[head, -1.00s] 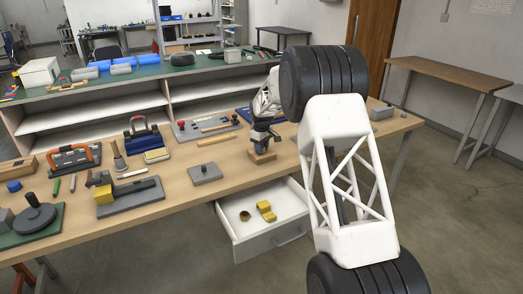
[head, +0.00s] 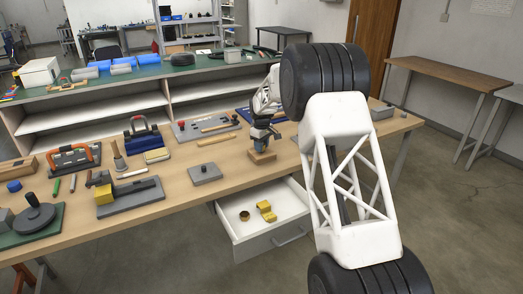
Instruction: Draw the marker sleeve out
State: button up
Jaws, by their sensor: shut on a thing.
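My gripper (head: 262,139) is at the right part of the workbench in the head view, pointing down over a small wooden block (head: 262,157). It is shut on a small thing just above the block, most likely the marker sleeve. The fingers and the small picture size largely hide the sleeve, so its shape and how deep it sits in the block cannot be told. The block rests on the bench top. My arm comes in from the right and covers part of the bench behind it.
An open drawer (head: 284,237) with yellow pieces juts out below the bench front. A grey plate with a knob (head: 205,174) lies to the left of the block. A red-knobbed grey board (head: 190,131) lies behind. The bench (head: 229,171) is bare between plate and block.

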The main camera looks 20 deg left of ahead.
jog(key=shift+r, duration=0.2)
dwell(0.3)
jog(key=shift+r, duration=4.2)
